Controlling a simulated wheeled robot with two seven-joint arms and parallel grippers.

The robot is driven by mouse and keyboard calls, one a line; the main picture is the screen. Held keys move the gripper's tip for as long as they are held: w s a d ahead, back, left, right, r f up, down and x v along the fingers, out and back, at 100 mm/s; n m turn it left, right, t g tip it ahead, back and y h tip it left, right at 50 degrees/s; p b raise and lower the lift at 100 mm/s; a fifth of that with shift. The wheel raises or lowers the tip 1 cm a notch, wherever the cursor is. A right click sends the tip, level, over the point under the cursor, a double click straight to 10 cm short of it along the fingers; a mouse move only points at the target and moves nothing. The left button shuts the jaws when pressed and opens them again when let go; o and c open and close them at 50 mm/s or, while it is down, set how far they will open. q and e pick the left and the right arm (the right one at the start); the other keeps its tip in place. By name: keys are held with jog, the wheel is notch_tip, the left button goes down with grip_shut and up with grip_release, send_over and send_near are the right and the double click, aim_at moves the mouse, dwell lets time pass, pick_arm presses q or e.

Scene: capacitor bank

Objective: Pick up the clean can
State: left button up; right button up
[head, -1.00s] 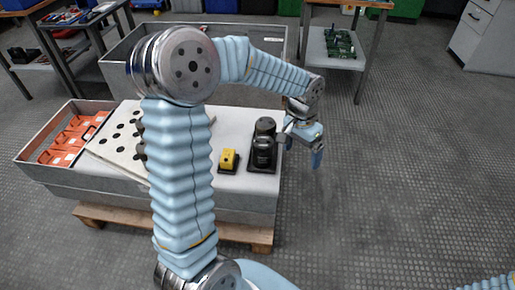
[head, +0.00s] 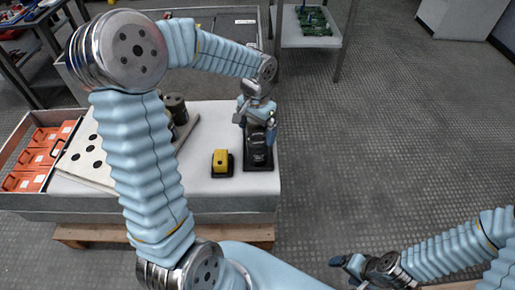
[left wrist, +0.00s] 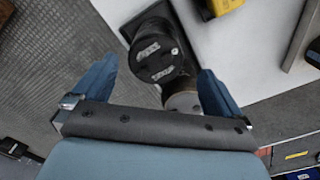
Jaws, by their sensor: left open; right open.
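A black can (head: 259,152) stands on a black base plate (head: 258,166) at the right end of the white work surface. The left wrist view shows a dark round top with two pale label patches (left wrist: 156,58), and a smaller grey round part (left wrist: 182,101) beside it. My left gripper (head: 257,122) is open above the black base, with its fingers (left wrist: 157,76) on either side of the dark top, not closed on it. My right gripper (head: 347,265) is open and empty at lower right.
A yellow block (head: 222,161) on a black base sits just left of the black can and also shows in the left wrist view (left wrist: 222,5). Orange boxes (head: 30,160) lie at the left end. Open floor lies right of the work surface.

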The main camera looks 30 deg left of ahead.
aim_at(258, 138)
pick_arm(q)
jog(key=f, duration=0.4)
jog(key=shift+s+d+f, duration=0.1)
jog(key=shift+d+f, duration=0.15)
jog(key=shift+d, duration=0.05)
jog(key=c, duration=1.4)
jog(key=shift+c, duration=0.4)
jog(key=shift+r, duration=0.15)
